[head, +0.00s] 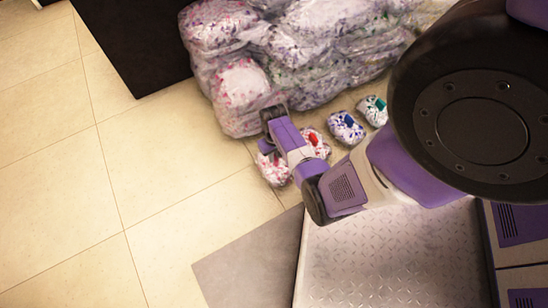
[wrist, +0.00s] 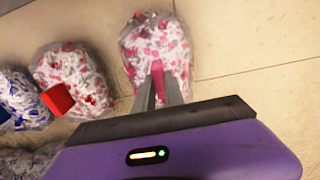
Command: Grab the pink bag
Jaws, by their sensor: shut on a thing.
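The pink bag (wrist: 155,42) is a clear plastic bag of white and pink shreds with a pink tie (wrist: 158,75). It lies on the floor at the top middle of the wrist view, and in the head view the pink bag (head: 272,170) is partly covered by my arm. My gripper (wrist: 160,90) is shut on the pink bag at its tie, with one grey finger on each side. In the head view the fingertips are hard to make out.
A red-tied bag (wrist: 72,80) and a blue-tied bag (wrist: 22,100) lie beside it in a row. A green-tied bag (head: 372,110) is farther along. A large pile of bags (head: 290,65) stands behind. Tiled floor at left (head: 150,190) is clear.

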